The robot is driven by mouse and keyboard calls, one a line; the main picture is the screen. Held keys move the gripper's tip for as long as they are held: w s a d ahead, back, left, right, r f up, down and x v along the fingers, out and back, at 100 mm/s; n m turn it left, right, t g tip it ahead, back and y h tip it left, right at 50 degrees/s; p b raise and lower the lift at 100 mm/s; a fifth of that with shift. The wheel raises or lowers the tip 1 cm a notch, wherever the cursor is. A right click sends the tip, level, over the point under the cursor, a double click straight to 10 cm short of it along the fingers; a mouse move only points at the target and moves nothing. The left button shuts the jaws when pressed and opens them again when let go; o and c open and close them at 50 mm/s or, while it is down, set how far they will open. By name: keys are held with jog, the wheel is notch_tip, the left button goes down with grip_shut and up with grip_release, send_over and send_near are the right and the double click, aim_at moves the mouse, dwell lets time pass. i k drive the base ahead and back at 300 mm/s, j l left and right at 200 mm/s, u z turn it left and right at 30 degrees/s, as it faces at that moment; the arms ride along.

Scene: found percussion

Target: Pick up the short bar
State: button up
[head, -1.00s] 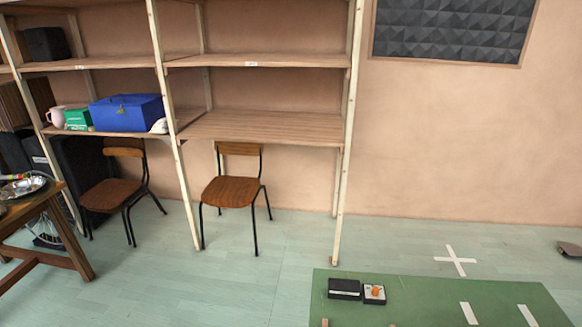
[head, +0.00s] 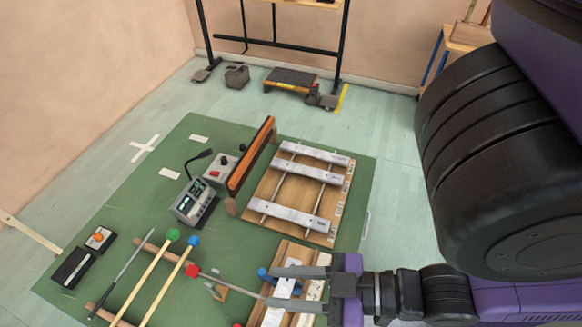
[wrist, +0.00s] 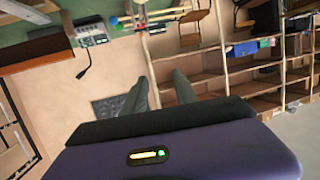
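Three pale metal bars lie across a wooden frame (head: 268,188) on the green mat in the head view: a far bar (head: 316,153), a middle bar (head: 306,172) and a near bar (head: 290,214). The far bar looks shortest, but perspective makes this uncertain. A second wooden board (head: 262,262) with a pale bar (head: 281,298) lies nearer, partly hidden by my gripper. My gripper (head: 270,287) is open and empty, seen above this nearer board. In the wrist view, its fingers (wrist: 160,88) are spread with nothing between them.
On the green mat (head: 135,208) are a grey control box (head: 195,201), a wooden-topped stand (head: 250,157), several mallets (head: 150,275) and two small black boxes (head: 74,268). A low black step (head: 291,79) stands behind. My arm fills the right.

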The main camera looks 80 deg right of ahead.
aim_at(327, 177)
jog(key=k+u, duration=0.1)
jog(key=k, duration=0.8)
